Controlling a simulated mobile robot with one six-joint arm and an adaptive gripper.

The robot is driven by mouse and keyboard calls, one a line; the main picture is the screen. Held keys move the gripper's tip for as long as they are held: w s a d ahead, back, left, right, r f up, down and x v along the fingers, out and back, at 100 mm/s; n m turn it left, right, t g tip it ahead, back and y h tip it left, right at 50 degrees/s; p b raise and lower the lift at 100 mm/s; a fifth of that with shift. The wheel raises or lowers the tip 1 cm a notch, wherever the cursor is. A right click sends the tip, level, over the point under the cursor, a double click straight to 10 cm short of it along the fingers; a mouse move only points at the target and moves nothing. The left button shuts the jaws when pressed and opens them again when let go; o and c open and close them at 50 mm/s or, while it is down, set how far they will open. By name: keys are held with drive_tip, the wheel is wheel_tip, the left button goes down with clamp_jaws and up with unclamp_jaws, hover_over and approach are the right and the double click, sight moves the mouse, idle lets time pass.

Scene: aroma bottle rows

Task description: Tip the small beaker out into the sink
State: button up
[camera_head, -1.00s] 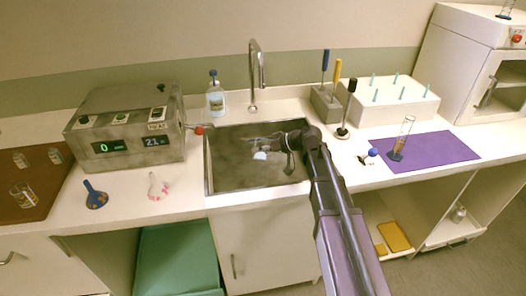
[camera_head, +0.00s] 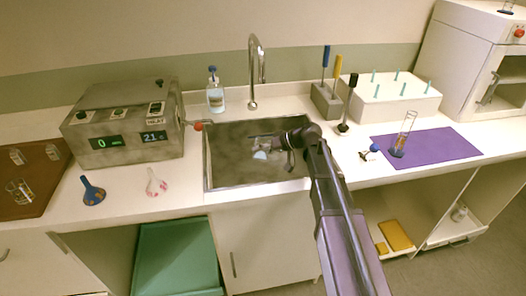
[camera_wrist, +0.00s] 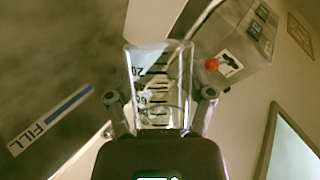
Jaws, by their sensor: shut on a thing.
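My gripper (camera_head: 264,146) is over the sink (camera_head: 222,174), shut on the small clear beaker (camera_wrist: 160,75). In the wrist view the beaker sits between the two fingers, with dark graduation marks on its wall and its open rim away from the palm. In the head view only a small pale part of the beaker (camera_head: 260,155) shows below the gripper. How far it is tilted, and whether liquid is in it, I cannot tell. A FILL label with a blue line (camera_wrist: 52,120) shows beside the beaker in the wrist view.
A curved tap (camera_head: 254,75) stands behind the sink, with a bottle (camera_head: 215,95) beside it. A grey heater box (camera_head: 125,130) with a red-tipped part is left. A blue funnel-shaped vessel (camera_head: 93,191) and a pink-spotted flask (camera_head: 156,184) stand in front. A purple mat (camera_head: 445,146) lies right.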

sight(262, 141)
drive_tip(key=shift+f+m+g+b, duration=0.4)
drive_tip(key=shift+m+g+b, duration=0.05)
drive_tip(key=shift+m+g, duration=0.05)
drive_tip(key=shift+f, duration=0.2)
drive_tip(key=shift+w+r+m+g, duration=0.1)
drive_tip(key=shift+r+m+g, duration=0.4)
drive_tip(key=shift+m+g, duration=0.3)
drive_tip(key=shift+w+y, duration=0.15)
drive_tip(key=shift+y, duration=0.15)
drive_tip(key=shift+w+d+r+m+g, duration=0.1)
drive_tip(key=shift+w+r+m+g, duration=0.35)
drive_tip(key=shift+m+g, duration=0.2)
drive_tip(key=shift+w+r+m+g+y, duration=0.15)
drive_tip(key=shift+w+m+g+y, duration=0.1)
drive_tip(key=shift+m+y, duration=0.1)
idle(0.4)
drive_tip(key=shift+r, duration=0.15)
drive_tip(key=shift+w+r+m+g+y+b, duration=0.25)
drive_tip(key=shift+m+g+b, duration=0.15)
drive_tip(key=shift+m, duration=0.15)
drive_tip(key=shift+w+r+m+g+y+b, duration=0.1)
drive_tip(key=shift+r+m+g+b, duration=0.15)
drive_tip(key=shift+m+g, duration=0.25)
idle(1.0)
idle(0.4)
